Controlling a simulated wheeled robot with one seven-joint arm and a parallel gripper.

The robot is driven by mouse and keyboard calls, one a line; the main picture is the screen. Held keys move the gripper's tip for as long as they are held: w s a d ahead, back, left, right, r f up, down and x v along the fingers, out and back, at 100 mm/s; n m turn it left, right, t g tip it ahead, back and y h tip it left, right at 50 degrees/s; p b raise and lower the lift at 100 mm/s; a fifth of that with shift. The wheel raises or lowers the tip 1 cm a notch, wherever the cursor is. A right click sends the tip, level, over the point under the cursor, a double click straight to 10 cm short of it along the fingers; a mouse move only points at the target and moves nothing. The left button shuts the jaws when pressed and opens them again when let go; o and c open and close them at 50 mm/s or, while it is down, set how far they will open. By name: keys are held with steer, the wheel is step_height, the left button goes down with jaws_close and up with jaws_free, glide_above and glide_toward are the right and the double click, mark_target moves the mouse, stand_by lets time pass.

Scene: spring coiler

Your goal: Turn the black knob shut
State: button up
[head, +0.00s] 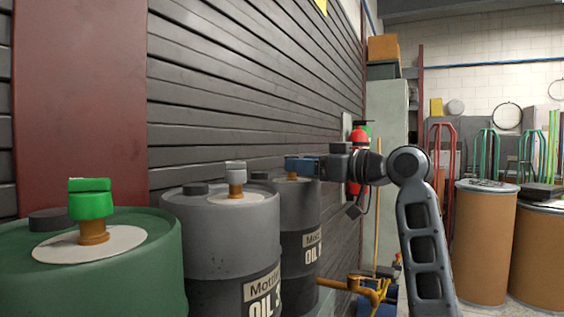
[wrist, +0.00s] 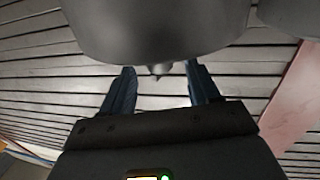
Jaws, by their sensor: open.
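The black knob cannot be made out in the head view, where my gripper (head: 297,163) covers the spot above the farthest drum (head: 300,215). A bit of an orange stem (head: 291,176) shows just under the blue fingers. In the wrist view my fingers (wrist: 160,88) stand apart, with a gap between them. A small dark grey tip (wrist: 157,71) shows in that gap, below a large dark rounded shape (wrist: 155,28); I cannot tell whether either is the knob, or whether the fingers touch anything.
A grey drum with a grey knob (head: 236,171) and a green drum with a green knob (head: 91,199) stand nearer. The slatted wall (head: 230,90) runs close behind the drums. Orange pipework (head: 355,284) lies low beyond; brown drums (head: 484,240) stand at right.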

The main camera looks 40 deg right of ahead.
steer(key=shift+w+a+p, duration=0.2)
steer(key=shift+w+a, duration=0.05)
steer(key=shift+w, duration=1.1)
steer(key=shift+w+a+p, duration=0.2)
steer(key=shift+w, duration=1.1)
steer(key=shift+c, duration=0.3)
